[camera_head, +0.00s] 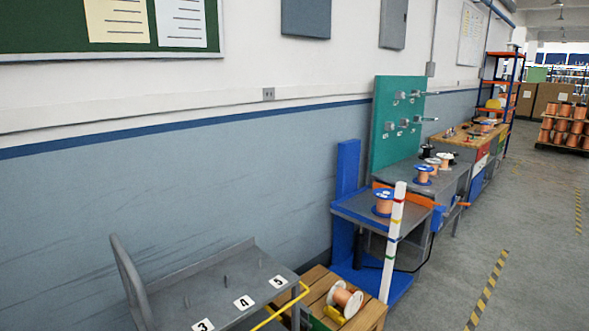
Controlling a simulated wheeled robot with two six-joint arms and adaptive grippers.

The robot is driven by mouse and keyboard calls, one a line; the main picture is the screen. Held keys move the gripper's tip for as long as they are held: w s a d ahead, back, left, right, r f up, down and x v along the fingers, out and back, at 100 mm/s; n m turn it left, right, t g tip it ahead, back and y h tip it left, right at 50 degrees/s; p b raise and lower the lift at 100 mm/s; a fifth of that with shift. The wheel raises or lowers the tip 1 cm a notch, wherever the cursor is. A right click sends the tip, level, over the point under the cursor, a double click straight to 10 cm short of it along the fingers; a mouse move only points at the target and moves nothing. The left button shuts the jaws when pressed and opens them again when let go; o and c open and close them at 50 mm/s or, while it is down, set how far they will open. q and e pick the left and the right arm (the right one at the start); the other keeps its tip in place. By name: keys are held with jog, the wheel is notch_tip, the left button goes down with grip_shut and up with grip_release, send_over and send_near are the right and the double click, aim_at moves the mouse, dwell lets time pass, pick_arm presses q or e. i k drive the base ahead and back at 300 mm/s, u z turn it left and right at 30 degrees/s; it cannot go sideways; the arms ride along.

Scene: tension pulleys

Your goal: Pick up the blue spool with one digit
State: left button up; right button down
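A blue-flanged spool (384,204) wound with copper-coloured wire stands upright on a blue-edged platform (352,212). A second blue-flanged copper spool (423,175) stands farther back on a grey table (446,186), near spools with black and white flanges. No digit is readable on either blue spool at this size. A white-flanged copper spool (346,298) lies tilted on a wooden crate or pallet (370,318) in the foreground. Neither of my grippers is in view.
A striped post (394,240) rises beside the platform. A teal board (385,135) stands behind it. The floor (480,230) at right is clear.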

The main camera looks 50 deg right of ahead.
aim_at(422, 179)
jog(key=z, duration=2.75)
jog(key=i, duration=2.1)
jog(key=u, duration=0.2)
jog(key=i, duration=1.5)
jog(key=u, duration=3.45)
